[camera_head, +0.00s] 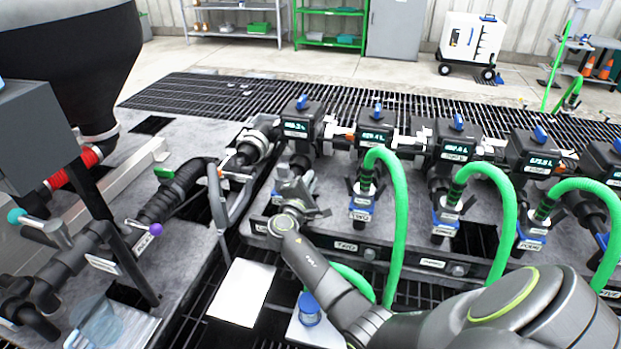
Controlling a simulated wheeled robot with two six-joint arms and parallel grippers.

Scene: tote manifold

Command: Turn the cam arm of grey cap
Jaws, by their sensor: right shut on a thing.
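My right gripper (293,192) reaches in from the lower right and is at the first, leftmost manifold outlet, below the first meter. The grey cap (284,171) shows there only in part, small and mostly behind my gripper. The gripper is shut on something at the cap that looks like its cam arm. The fingertips and the cam arm blend together, so the arm's exact angle cannot be told. My left gripper is not in view.
Several black meters with blue tops (302,120) line the manifold. Green hoses (398,220) arch from the outlets to the right, close to my right arm. A grey hose handle (218,195) stands to the left. A white sheet (241,292) lies on the dark grating.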

